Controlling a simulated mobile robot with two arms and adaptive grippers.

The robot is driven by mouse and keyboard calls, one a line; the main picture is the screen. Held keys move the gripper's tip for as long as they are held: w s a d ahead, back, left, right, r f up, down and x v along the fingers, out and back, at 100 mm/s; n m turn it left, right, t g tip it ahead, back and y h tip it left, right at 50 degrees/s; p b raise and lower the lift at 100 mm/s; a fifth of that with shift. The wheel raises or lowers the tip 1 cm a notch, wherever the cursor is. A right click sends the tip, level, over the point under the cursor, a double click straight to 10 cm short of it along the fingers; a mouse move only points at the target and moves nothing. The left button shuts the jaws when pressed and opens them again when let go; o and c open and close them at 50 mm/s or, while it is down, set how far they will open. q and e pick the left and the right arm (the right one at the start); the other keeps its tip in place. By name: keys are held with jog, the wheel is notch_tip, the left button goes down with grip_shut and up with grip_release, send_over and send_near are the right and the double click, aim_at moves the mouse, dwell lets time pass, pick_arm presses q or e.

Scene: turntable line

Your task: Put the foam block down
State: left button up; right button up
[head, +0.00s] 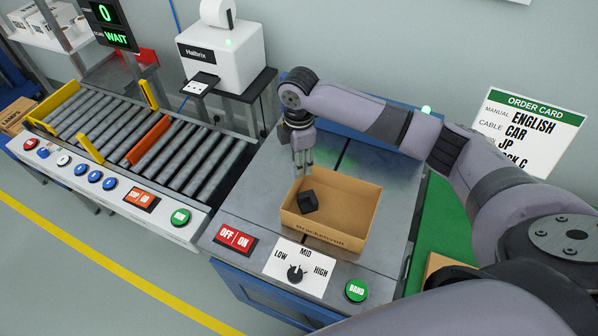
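A black foam block (308,202) lies inside an open cardboard box (350,225), near its left side, and looks tilted. My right gripper (303,168) points down above the back left part of the box. Its fingers stand a little apart with nothing between them, and the block lies below and clear of the fingertips. My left gripper is not in view.
The box stands on a grey metal bench with an OFF/ON switch (234,238), a LOW/MID/HIGH dial (296,272) and a green BAND button (356,290). A roller conveyor (180,160) is left. A white printer (222,55) stands behind. An order card (525,130) hangs right.

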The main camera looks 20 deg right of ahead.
notch_tip(320, 180, up, 7)
jog(key=b, duration=0.1)
jog(key=shift+r, duration=0.2)
dwell(0.5)
